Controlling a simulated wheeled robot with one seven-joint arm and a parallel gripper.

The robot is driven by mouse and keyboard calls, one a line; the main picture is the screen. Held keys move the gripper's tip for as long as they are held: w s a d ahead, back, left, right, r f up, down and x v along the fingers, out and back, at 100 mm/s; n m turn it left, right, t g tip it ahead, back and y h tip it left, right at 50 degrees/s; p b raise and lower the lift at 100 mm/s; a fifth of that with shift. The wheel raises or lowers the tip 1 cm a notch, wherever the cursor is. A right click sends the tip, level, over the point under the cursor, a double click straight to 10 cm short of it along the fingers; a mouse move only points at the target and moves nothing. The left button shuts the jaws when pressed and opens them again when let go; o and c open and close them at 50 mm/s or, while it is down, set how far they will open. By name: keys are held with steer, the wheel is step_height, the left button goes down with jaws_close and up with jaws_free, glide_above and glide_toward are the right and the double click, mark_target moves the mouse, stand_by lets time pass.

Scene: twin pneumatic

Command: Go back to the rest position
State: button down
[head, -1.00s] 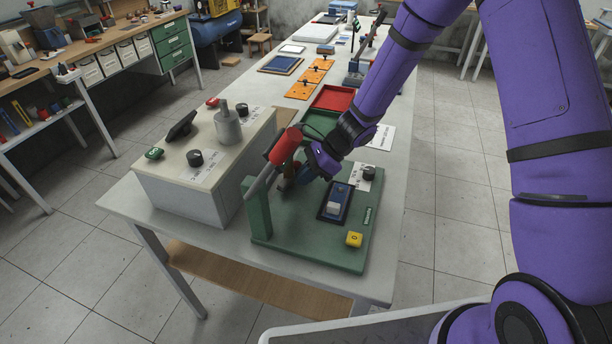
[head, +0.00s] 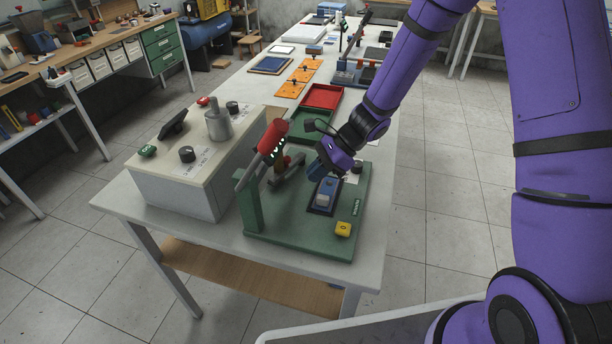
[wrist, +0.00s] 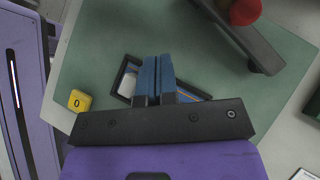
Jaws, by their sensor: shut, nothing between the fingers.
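My gripper (head: 314,169) is over the right part of the green fixture plate (head: 290,236). Its blue fingers (wrist: 158,80) are together in the wrist view, with nothing between them. The red-handled lever (head: 271,138) stands on the left part of the plate, apart from my gripper. Below the fingers is a dark-framed blue block with a white part (head: 326,199). The fingers hide part of it in the wrist view. A yellow button (head: 343,229) sits near the plate's front right corner and also shows in the wrist view (wrist: 80,100).
A beige control box (head: 176,188) with knobs and a grey cylinder (head: 218,122) stands left of the plate. Red (head: 322,97) and green (head: 298,140) trays lie behind it. Orange plates (head: 293,89) lie farther back. The floor right of the table is clear.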

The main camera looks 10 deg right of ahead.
steer(key=s+d+r+n+t+h, duration=0.1)
steer(key=s+d+r+n, duration=0.25)
steer(key=r, duration=0.35)
steer(key=s+d+r+n+h, duration=0.2)
steer(key=s+d+r+n, duration=0.15)
steer(key=r, duration=0.45)
steer(key=s+d+r+n+t+h, duration=0.1)
steer(key=s+d+r+n, duration=0.2)
steer(key=s+r, duration=0.3)
steer(key=s+d+r+n+t+h, duration=0.4)
steer(key=s+d+r+n+h, duration=0.1)
steer(key=s+d+r, duration=0.4)
step_height(320, 180, up, 2)
steer(key=s+n, duration=0.1)
steer(key=s, duration=0.2)
steer(key=shift+r, duration=0.25)
